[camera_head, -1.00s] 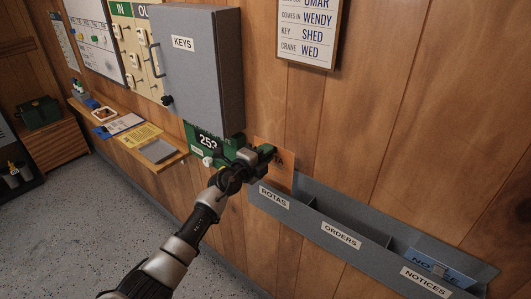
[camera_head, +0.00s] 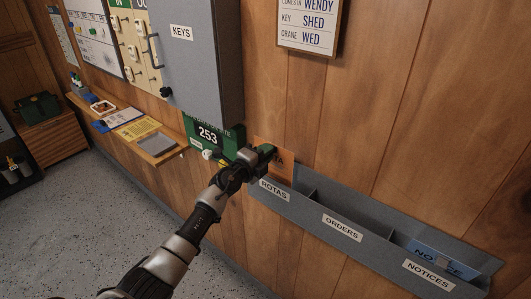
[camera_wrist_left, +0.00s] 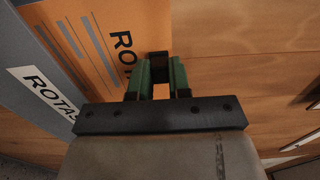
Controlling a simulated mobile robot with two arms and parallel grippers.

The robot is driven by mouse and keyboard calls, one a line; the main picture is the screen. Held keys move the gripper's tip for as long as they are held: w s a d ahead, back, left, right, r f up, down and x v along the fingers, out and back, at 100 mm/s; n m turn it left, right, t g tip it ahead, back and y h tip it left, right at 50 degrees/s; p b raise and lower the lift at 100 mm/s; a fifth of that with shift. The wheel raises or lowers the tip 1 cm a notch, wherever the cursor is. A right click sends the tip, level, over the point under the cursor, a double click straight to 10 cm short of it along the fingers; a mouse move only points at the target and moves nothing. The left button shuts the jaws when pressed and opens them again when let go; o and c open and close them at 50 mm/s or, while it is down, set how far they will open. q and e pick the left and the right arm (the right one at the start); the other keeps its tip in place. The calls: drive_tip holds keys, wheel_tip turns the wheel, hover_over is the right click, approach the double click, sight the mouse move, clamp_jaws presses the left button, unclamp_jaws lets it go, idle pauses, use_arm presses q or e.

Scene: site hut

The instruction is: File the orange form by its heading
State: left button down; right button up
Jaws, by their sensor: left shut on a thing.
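My left gripper (camera_head: 266,153) is shut on the orange form (camera_head: 285,167) at the left end of the wall rack. In the left wrist view the green fingers (camera_wrist_left: 160,75) grip the edge of the form (camera_wrist_left: 90,30), whose heading begins "ROT". The form stands upright against the wall, and its lower part is hidden behind the rack front at the ROTAS compartment (camera_head: 275,189). The ORDERS compartment (camera_head: 342,227) in the middle looks empty. The NOTICES compartment (camera_head: 430,275) on the right holds a blue form (camera_head: 440,260). My right gripper is not in view.
A grey KEYS cabinet (camera_head: 200,60) juts from the wall at upper left. A wooden shelf (camera_head: 165,157) with papers runs further left. A name board (camera_head: 309,22) hangs above.

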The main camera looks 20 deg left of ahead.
use_arm(q)
drive_tip(key=c, duration=1)
unclamp_jaws()
drive_tip(key=p+v, duration=0.2)
drive_tip(key=v, duration=0.8)
drive_tip(key=s+a+f+n+g+y+b, duration=0.15)
drive_tip(key=s+f+n, duration=0.35)
drive_tip(key=f, duration=0.8)
drive_tip(key=s+f+n+g+y+b, duration=0.1)
drive_tip(key=s+f+n+g+y, duration=0.2)
drive_tip(key=s+f, duration=0.75)
drive_tip(key=s+f+n+g+y+b, duration=0.1)
drive_tip(key=s+f+n+g, duration=0.3)
drive_tip(key=f, duration=1.3)
drive_tip(key=s+d+f+n+g, duration=0.1)
drive_tip(key=s+f, duration=0.4)
drive_tip(key=s, duration=0.6)
drive_tip(key=s+d+f+n+g+b, duration=0.1)
drive_tip(key=s+f+n+g, duration=0.3)
drive_tip(key=s, duration=0.7)
drive_tip(key=s+d+f+n+g, duration=0.2)
drive_tip(key=s+f, duration=0.6)
drive_tip(key=s, duration=0.3)
drive_tip(key=shift+s+n+g+y, duration=0.1)
drive_tip(key=shift+n+g+y, duration=0.15)
drive_tip(key=shift+n+y, duration=0.1)
